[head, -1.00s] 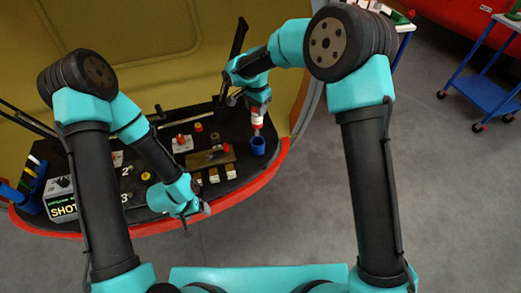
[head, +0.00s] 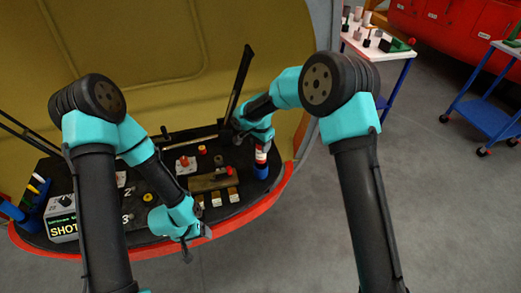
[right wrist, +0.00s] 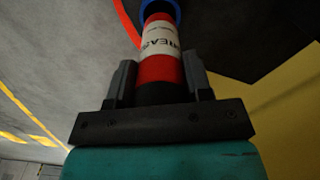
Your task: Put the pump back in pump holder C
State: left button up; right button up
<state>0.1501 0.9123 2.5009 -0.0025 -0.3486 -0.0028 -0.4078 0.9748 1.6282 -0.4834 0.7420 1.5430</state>
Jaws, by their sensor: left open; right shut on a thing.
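The pump (right wrist: 158,68) is a red and white cylinder with lettering and a dark lower end. My right gripper (right wrist: 157,88) is shut on it, with one finger on each side. In the head view the pump (head: 261,155) stands roughly upright, its lower end at the mouth of a blue cup-shaped holder (head: 261,172) at the right end of the black console. The holder's blue rim (right wrist: 161,4) surrounds the pump's far end in the right wrist view. How deep it sits is hidden. No letter on the holder is legible. My left gripper (head: 197,246) is open and empty near the console's front edge.
The black console has a red front rim (head: 150,251). It carries a brown block (head: 208,182), red and yellow knobs, pale blocks and a grey display box (head: 62,219). A blue holder (head: 12,211) is at far left. Carts stand behind right.

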jog(key=shift+f, duration=1.6)
jog(key=o, duration=1.1)
jog(key=shift+r, duration=0.15)
notch_tip(320, 180, up, 12)
jog(key=shift+r, duration=0.1)
